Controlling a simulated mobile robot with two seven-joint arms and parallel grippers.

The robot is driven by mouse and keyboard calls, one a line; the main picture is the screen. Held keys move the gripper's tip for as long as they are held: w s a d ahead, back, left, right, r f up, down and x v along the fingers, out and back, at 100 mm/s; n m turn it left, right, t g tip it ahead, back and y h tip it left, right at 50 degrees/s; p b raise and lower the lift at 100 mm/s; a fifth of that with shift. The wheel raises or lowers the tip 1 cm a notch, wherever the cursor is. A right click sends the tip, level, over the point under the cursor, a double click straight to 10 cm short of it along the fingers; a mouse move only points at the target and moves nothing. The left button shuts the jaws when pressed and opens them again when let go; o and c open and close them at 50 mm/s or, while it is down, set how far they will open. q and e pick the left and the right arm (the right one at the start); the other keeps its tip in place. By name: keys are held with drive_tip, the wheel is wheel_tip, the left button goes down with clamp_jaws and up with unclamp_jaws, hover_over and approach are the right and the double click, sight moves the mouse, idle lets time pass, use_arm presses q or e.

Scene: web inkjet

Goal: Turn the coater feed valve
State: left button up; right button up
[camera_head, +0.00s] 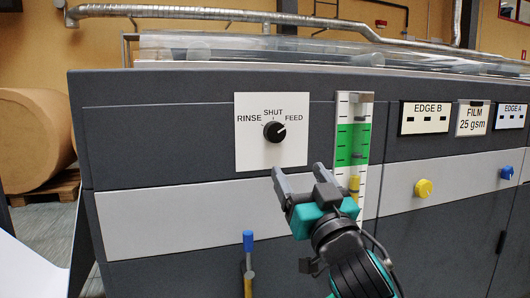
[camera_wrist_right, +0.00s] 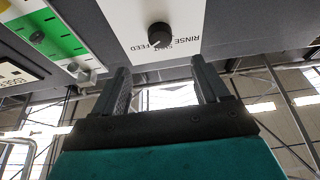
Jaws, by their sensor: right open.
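The coater feed valve is a round black knob (camera_head: 274,132) on a white plate (camera_head: 253,155) marked RINSE, SHUT and FEED. A small pale mark on the knob's right side appears to point toward FEED. My right gripper (camera_head: 299,172) is open and empty, below and slightly right of the knob, and does not touch it. In the right wrist view the knob (camera_wrist_right: 159,36) shows beyond the gap between the open fingers (camera_wrist_right: 160,75). My left gripper is in neither view.
A vertical gauge (camera_head: 345,111) with a green band and yellow marker stands right of the plate, close to my gripper. A blue-topped lever (camera_head: 248,240) is below left. Yellow (camera_head: 423,188) and blue (camera_head: 507,173) knobs are farther right. The panel left of the plate is clear.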

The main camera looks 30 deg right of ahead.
sight(277, 136)
drive_tip(key=x, duration=1.2)
drive_tip(key=shift+w, duration=0.25)
drive_tip(key=shift+c, duration=0.3)
drive_tip(key=c, duration=1)
